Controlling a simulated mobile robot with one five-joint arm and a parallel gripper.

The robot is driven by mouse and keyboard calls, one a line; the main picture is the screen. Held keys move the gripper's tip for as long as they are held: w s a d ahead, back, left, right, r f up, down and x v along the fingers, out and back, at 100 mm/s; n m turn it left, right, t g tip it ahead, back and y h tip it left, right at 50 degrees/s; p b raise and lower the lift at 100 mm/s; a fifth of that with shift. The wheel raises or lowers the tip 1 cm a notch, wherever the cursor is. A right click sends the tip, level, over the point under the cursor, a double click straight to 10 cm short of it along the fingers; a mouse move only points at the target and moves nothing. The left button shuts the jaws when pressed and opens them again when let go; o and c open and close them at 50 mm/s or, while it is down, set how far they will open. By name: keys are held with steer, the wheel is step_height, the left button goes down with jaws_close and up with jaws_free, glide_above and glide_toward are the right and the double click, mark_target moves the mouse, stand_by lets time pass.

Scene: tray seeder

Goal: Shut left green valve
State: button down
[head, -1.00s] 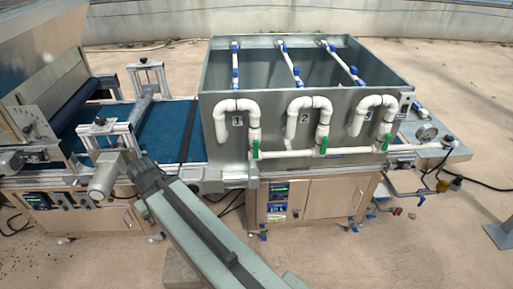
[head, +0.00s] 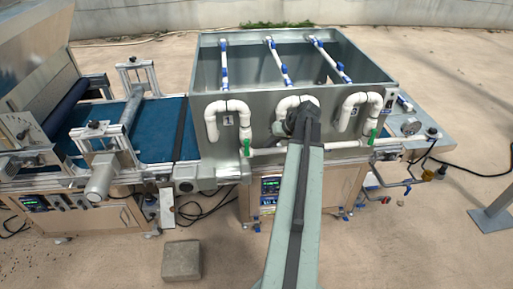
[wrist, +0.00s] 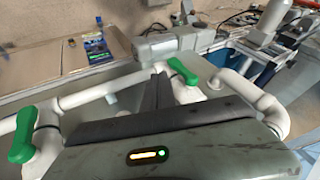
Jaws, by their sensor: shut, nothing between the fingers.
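The left green valve (head: 246,146) is at the left end of the white horizontal pipe (head: 268,150) on the front of the grey tank; its handle looks upright. In the wrist view, where sides are swapped, its handle (wrist: 183,70) is just right of my fingertips; I cannot tell whether they touch. My gripper (wrist: 159,78) is shut and empty. In the head view my arm's end (head: 303,115) is in front of the tank's middle, right of the left valve, and hides the middle valve. Another green handle (wrist: 22,137) shows at the wrist view's left.
The right green valve (head: 373,136) is at the pipe's right end. Bent white pipes (head: 230,106) stand out from the tank (head: 210,72). The blue conveyor (head: 165,130) is at left. A grey block (head: 181,260) lies on open floor in front.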

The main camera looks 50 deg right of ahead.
mark_target(247, 147)
steer(key=shift+m, duration=0.3)
steer(key=shift+w+r+b+x, duration=0.1)
steer(key=shift+w+b+x, duration=0.05)
steer(key=shift+b+x, duration=1.35)
steer(key=shift+w+r+b+x, duration=0.2)
steer(key=shift+b+x, duration=0.95)
steer(key=shift+x, duration=0.55)
steer(key=shift+w+r+b+x, duration=0.1)
steer(key=shift+w+b+x, duration=0.05)
steer(key=shift+b+x, duration=1.35)
steer(key=shift+w+a+f, duration=0.1)
steer(key=shift+w+f, duration=0.05)
steer(key=shift+f, duration=0.05)
